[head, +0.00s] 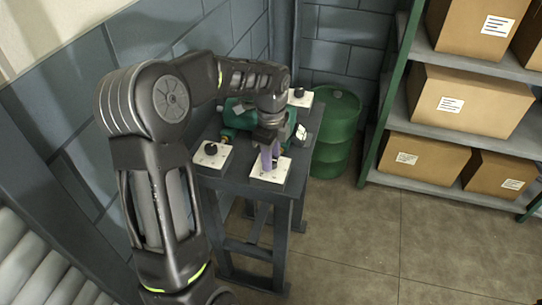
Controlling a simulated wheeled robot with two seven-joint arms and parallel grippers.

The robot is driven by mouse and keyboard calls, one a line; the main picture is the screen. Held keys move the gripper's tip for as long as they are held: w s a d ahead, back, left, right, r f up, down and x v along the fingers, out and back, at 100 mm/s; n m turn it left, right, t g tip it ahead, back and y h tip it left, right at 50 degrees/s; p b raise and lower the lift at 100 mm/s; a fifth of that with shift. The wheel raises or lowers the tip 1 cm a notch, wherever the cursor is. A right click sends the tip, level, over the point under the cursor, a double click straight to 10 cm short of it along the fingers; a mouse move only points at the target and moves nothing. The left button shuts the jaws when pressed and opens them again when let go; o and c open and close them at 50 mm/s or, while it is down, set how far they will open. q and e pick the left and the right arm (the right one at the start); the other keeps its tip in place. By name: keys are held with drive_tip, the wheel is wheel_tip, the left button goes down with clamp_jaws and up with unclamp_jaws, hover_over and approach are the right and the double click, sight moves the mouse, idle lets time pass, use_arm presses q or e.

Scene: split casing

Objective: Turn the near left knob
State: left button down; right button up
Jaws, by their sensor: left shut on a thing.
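The table (237,177) carries several white plates with dark knobs. The near left knob (211,148) stands on the white plate at the table's left front corner, with nothing touching it. My left gripper (269,164) points down over another white plate (284,176) at the right front corner. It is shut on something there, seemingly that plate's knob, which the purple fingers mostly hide. A further black knob (299,92) stands on a plate at the back. My right gripper is out of view.
A green casing (233,112) lies on the table, partly behind my left arm. A green drum (335,130) stands right behind the table. A shelf with cardboard boxes (470,100) is at the right. A block wall (60,110) runs along the left. The floor at front right is clear.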

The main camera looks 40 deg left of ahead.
use_arm(q)
drive_tip(key=c, duration=1)
unclamp_jaws()
drive_tip(key=shift+o, duration=0.2)
wheel_tip(320, 180, up, 8)
drive_tip(key=shift+f+b, duration=0.1)
drive_tip(key=shift+b, duration=0.3)
